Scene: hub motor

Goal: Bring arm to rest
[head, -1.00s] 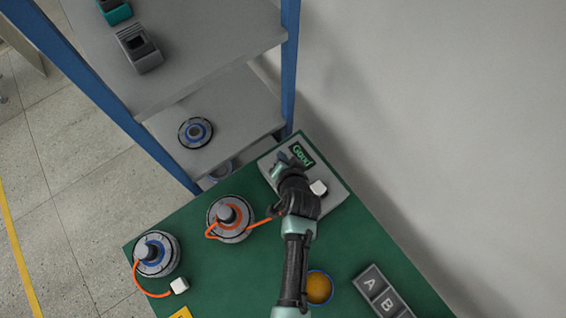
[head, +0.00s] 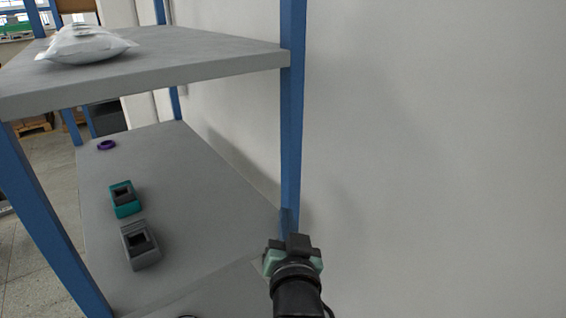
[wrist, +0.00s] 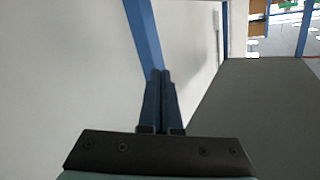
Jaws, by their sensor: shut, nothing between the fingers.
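My arm rises from the bottom of the head view, with its black and pale green wrist end in front of the wall beside the shelf.
A shelf unit with a blue post (head: 292,110) and grey boards (head: 190,200) stands at left. It carries a teal holder (head: 124,198), a grey holder (head: 140,244), a purple ring (head: 106,145) and a white bag (head: 85,45). Bare wall (head: 440,150) fills the right.

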